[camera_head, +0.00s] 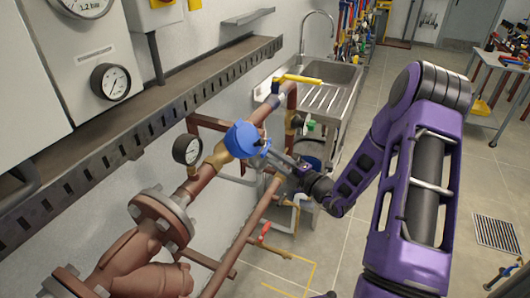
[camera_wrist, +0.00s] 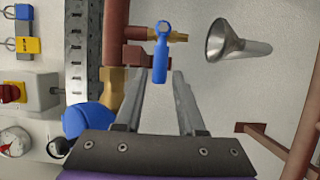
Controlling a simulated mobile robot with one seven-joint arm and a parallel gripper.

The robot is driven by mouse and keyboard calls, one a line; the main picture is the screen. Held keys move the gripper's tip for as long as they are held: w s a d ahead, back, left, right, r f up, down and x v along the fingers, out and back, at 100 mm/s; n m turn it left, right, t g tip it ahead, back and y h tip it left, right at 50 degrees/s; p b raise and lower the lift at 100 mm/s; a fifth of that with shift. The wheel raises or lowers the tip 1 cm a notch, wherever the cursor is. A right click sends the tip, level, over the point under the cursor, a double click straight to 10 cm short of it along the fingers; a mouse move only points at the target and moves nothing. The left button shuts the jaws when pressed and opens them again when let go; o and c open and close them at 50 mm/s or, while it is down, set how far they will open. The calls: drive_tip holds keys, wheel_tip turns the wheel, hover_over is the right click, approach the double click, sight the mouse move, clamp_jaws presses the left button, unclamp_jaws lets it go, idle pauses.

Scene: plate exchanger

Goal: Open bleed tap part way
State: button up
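The bleed tap shows in the wrist view as a blue lever (camera_wrist: 160,62) on a small brass fitting (camera_wrist: 178,37) that branches off a brown pipe. The lever hangs straight down in that picture, its lower end in line with the gap between my fingertips. My gripper (camera_wrist: 159,80) is open, one finger on each side of the lever. I see no clear contact; how deep the lever is between the fingers cannot be told.
A metal funnel (camera_wrist: 228,42) is right of the tap. The blue handwheel also shows close to my left finger in the wrist view (camera_wrist: 88,120). Brown pipes, a pressure gauge (camera_head: 187,149) and a yellow lever (camera_head: 297,78) crowd the wall. Open floor lies right.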

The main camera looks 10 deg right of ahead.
sight(267, 154)
drive_tip(key=shift+x, duration=2.35)
clamp_jaws()
